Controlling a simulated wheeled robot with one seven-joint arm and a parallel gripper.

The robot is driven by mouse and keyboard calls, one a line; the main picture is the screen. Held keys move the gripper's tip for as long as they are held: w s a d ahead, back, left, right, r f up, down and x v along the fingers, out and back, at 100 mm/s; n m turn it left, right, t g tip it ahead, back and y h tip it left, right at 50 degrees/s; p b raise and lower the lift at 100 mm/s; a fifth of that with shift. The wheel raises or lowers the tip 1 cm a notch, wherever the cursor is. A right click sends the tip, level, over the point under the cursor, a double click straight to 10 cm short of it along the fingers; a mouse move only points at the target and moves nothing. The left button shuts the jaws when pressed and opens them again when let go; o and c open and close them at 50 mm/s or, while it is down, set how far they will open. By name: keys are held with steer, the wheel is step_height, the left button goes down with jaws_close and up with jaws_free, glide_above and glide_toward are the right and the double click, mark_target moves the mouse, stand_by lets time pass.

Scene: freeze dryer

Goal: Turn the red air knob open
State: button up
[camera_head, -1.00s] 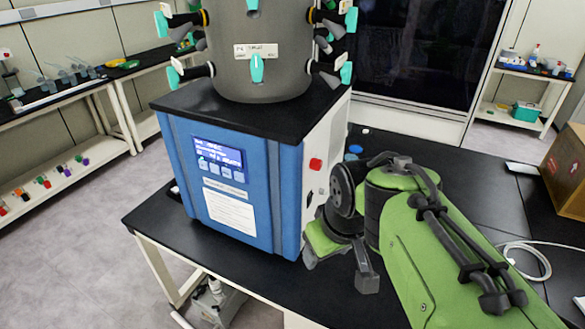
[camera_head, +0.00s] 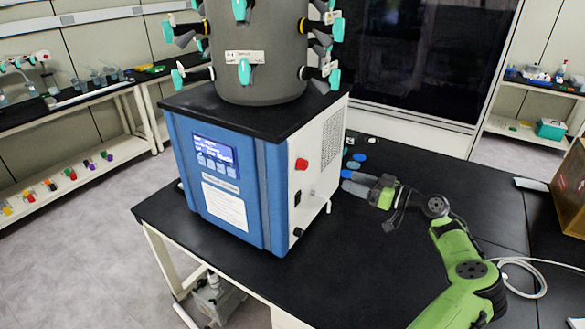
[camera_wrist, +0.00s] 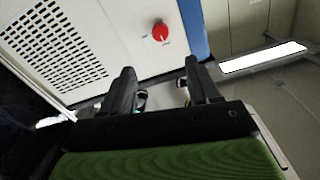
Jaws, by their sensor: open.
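The red air knob (camera_head: 301,164) sits on the white right side panel of the blue freeze dryer (camera_head: 225,185), near its front edge. In the wrist view the red knob (camera_wrist: 160,31) shows above the gap between my fingers, with a small pale mark at its edge. My gripper (camera_head: 347,181) is to the right of the panel, above the black bench, with its fingers toward the machine. In the wrist view my gripper (camera_wrist: 160,68) is open with nothing held, and its fingertips are apart from the knob.
A perforated vent (camera_wrist: 55,45) is left of the knob on the panel. A dark port (camera_head: 298,232) is lower on the same panel. Blue round items (camera_head: 360,157) lie on the bench behind my gripper. A white hose (camera_head: 535,275) and a brown box (camera_head: 570,190) are at the right.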

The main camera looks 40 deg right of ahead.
mark_target(306, 166)
steer(key=p+x, duration=0.2)
steer(key=x, duration=1.3)
steer(key=shift+w+a+f+p, duration=0.1)
steer(key=shift+w+p, duration=0.1)
steer(key=shift+p, duration=0.2)
steer(key=shift+c, duration=0.2)
steer(key=c, duration=1)
